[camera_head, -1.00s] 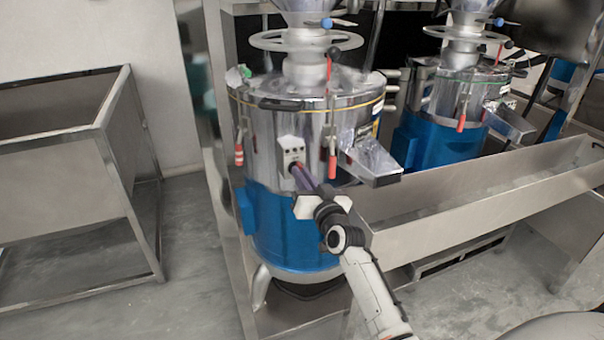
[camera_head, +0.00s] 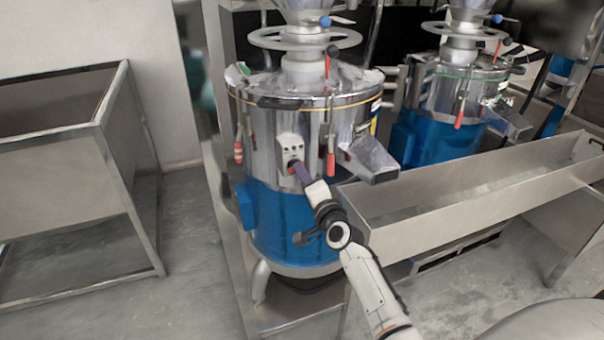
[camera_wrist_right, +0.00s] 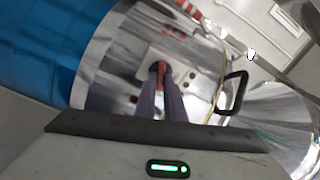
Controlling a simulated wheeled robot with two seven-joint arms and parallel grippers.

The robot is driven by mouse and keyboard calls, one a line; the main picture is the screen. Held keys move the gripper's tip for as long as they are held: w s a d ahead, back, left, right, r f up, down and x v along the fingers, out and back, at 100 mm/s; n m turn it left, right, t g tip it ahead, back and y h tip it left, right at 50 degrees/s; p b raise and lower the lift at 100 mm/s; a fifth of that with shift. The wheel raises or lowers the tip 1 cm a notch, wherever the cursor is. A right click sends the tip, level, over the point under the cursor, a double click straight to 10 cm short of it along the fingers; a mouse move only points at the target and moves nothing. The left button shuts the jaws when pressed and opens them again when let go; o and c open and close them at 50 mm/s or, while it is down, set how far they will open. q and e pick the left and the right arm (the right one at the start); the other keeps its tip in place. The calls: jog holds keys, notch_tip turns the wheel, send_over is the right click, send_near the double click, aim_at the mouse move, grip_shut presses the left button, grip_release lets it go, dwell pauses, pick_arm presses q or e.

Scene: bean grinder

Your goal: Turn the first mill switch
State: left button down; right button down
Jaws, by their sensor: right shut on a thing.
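The first mill (camera_head: 268,125) is the nearer machine, with a shiny metal upper drum and a blue lower body. Its switch box (camera_head: 290,148) is a small pale panel on the drum front, with a red switch (camera_wrist_right: 159,70) in the right wrist view. My right gripper (camera_head: 295,166) reaches up to the box from the lower right. Its two purple-grey fingers (camera_wrist_right: 160,92) are closed around the red switch, which is partly hidden between them. In the right wrist view the switch box (camera_wrist_right: 197,80) appears turned on its side. My left gripper is not in view.
A metal chute (camera_head: 372,160) and a red-handled clamp (camera_head: 331,150) are just right of the box. A long steel trough (camera_head: 470,185) runs to the right, before a second mill (camera_head: 440,120). A steel frame bin (camera_head: 60,180) stands at left.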

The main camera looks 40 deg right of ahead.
jog(key=shift+m, duration=1.9)
jog(key=c, duration=1.8)
grip_release()
jog(key=shift+c, duration=0.2)
jog(key=shift+s, duration=0.1)
jog(key=v, duration=1)
jog(key=shift+p, duration=0.35)
